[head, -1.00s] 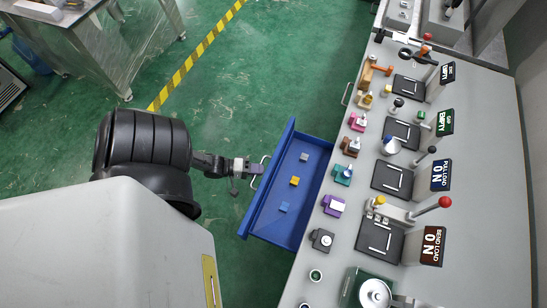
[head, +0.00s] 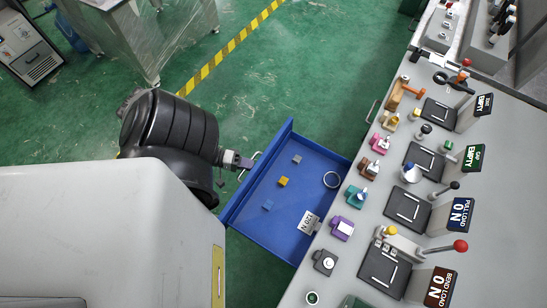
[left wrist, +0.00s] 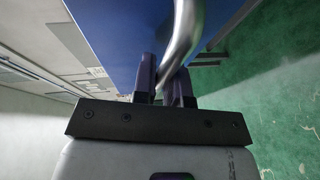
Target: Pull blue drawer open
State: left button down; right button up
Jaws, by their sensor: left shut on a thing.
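The blue drawer (head: 285,225) is pulled well out of the grey console, its inside visible from above. Its metal handle (head: 252,166) is on the front panel at the left. My left gripper (head: 245,164) is at this handle. In the left wrist view the fingers of my left gripper (left wrist: 165,88) are closed around the curved metal handle (left wrist: 183,40), close to the blue drawer front (left wrist: 125,35). My right gripper is not in view.
The grey console (head: 400,240) carries several coloured switches, black panels and levers, including a red-knobbed lever (head: 460,246). A metal table (head: 150,40) stands at the back left. Green floor with a yellow-black stripe (head: 230,48) is open behind the drawer.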

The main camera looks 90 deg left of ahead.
pick_arm(q)
jog(key=c, duration=1.2)
grip_release()
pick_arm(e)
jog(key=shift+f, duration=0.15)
pick_arm(q)
jog(key=shift+v, duration=6.9)
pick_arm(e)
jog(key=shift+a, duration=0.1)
pick_arm(q)
jog(key=shift+d, duration=0.1)
